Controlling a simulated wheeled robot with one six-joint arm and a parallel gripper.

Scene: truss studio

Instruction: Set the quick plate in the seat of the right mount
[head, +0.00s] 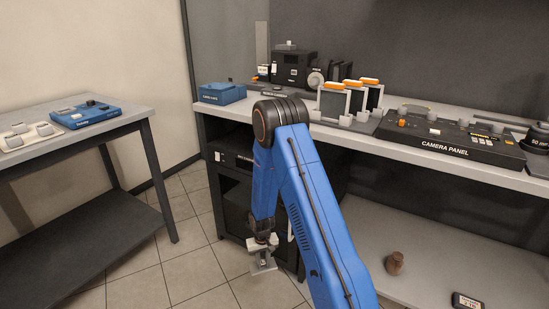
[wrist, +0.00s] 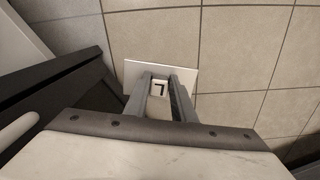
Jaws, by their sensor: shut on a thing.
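My gripper (head: 262,243) hangs low in front of the bench, over the tiled floor. It is shut on the quick plate (head: 263,266), a thin pale plate below the fingers. In the wrist view, both fingers of my gripper (wrist: 160,88) close on a small block marked with a dark L-shaped sign. The pale sheet of the quick plate (wrist: 185,74) spreads beyond the fingertips. Upright pieces with orange tops (head: 334,101) stand on the bench behind my arm. I cannot tell which thing is the right mount, and no seat is clearly visible.
The bench (head: 400,145) carries a camera panel (head: 450,138), a blue case (head: 221,93) and a black camera (head: 292,68). A side table (head: 80,128) at left holds a blue device (head: 86,113). A brown object (head: 394,263) lies on the lower shelf. Open tiled floor lies between.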

